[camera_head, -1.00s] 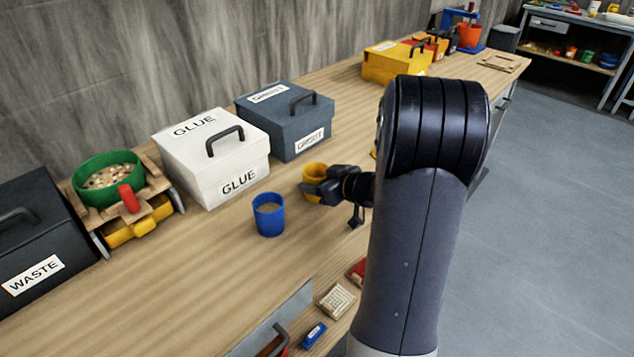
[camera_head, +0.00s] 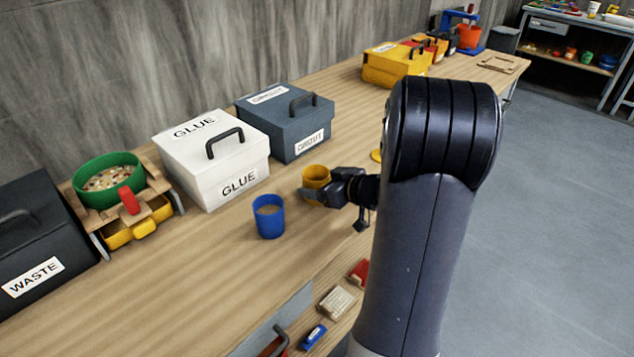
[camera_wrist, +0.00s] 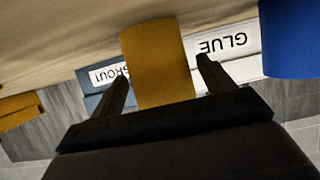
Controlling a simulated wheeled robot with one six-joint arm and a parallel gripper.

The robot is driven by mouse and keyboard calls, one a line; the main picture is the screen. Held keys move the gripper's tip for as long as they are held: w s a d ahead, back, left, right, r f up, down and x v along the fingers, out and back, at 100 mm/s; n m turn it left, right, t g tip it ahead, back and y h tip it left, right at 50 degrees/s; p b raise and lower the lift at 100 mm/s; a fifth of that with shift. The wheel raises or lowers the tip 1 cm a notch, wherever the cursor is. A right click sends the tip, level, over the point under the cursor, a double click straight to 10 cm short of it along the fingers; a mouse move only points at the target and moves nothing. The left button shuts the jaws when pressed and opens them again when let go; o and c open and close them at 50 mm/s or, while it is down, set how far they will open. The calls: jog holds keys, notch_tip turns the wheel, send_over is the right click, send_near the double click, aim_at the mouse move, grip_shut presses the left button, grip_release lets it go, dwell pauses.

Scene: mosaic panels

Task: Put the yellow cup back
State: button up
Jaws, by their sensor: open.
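The yellow cup (camera_head: 316,180) stands upright on the workbench in front of the white glue box and the dark grout box. My gripper (camera_head: 322,191) is at the cup from its right side, low over the bench, and hides part of it. In the wrist view the yellow cup (camera_wrist: 158,66) lies between the two fingers of my open gripper (camera_wrist: 163,75), with a visible gap on each side. A blue cup (camera_head: 269,217) with tan contents stands just left and nearer, and it shows at the wrist view's right edge (camera_wrist: 288,38).
The glue box (camera_head: 213,160), grout box (camera_head: 288,122) and waste box (camera_head: 36,240) line the wall. A green bowl (camera_head: 108,180) sits on a wooden stand. Small items, including a blue one (camera_head: 314,336), lie below the bench's front edge. Bench left of the blue cup is clear.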

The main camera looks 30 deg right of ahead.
jog(key=p+v, duration=0.1)
jog(key=v, duration=0.9)
jog(key=shift+s+r, duration=0.1)
jog(key=shift+s, duration=0.15)
